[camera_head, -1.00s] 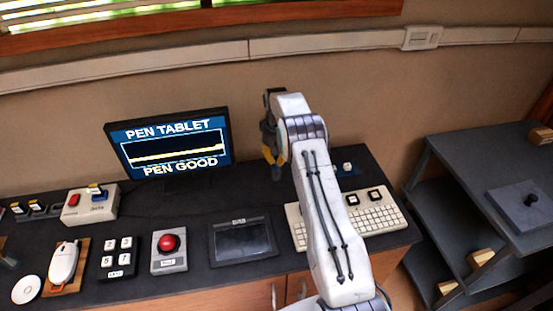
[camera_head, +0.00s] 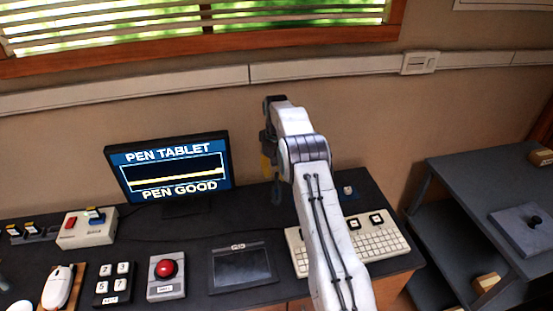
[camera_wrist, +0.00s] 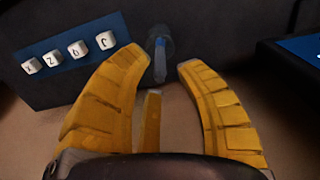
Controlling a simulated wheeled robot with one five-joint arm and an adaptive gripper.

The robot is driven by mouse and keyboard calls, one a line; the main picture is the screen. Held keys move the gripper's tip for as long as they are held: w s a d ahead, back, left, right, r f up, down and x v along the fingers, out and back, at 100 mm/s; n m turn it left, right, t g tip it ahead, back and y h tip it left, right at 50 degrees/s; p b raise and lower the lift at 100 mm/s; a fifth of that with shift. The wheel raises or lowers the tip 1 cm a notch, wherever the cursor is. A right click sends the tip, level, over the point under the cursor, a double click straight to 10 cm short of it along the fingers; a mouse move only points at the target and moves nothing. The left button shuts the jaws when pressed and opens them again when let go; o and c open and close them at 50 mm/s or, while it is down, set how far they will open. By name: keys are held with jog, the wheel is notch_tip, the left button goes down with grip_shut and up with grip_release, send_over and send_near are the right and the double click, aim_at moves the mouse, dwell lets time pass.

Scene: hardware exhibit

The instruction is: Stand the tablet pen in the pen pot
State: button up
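My gripper (camera_head: 268,160) is raised over the back of the desk, to the right of the monitor. In the wrist view its yellow fingers (camera_wrist: 165,62) stand apart with nothing between their tips. A dark, see-through pen pot (camera_wrist: 168,42) stands on the desk just beyond the fingertips. A slim bluish thing, apparently the tablet pen (camera_wrist: 160,60), is upright inside it. In the head view the pot (camera_head: 277,192) shows only dimly below the gripper, and the pen cannot be made out there. The pen tablet (camera_head: 240,266) lies bare at the front of the desk.
The monitor (camera_head: 170,165) reads "PEN TABLET" and "PEN GOOD". A keyboard (camera_head: 372,240) lies right of the tablet. A blue plate with letter keys (camera_wrist: 70,60) is near the pot. A red button box (camera_head: 166,276) and a keypad (camera_head: 114,284) are to the left.

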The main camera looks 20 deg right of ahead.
notch_tip(320, 180, up, 7)
jog(key=shift+f+p, duration=0.15)
jog(key=shift+p, duration=0.15)
jog(key=s+a+r+t, duration=0.1)
jog(key=s+a+r, duration=0.2)
jog(key=s+r, duration=0.25)
jog(key=s+a+r+n, duration=0.1)
jog(key=s+a+r, duration=0.1)
jog(key=s+r, duration=0.3)
jog(key=s+a+r+t, duration=0.1)
jog(key=s+a+r, duration=0.2)
jog(key=r, duration=0.4)
jog(key=s+a+f+t, duration=0.1)
jog(key=s+a+f, duration=0.1)
jog(key=s, duration=1)
jog(key=s+a+f+n+t, duration=0.1)
jog(key=s+a+f, duration=0.1)
jog(key=s, duration=1.1)
jog(key=shift+s+a+f, duration=0.3)
jog(key=shift+a+f, duration=0.05)
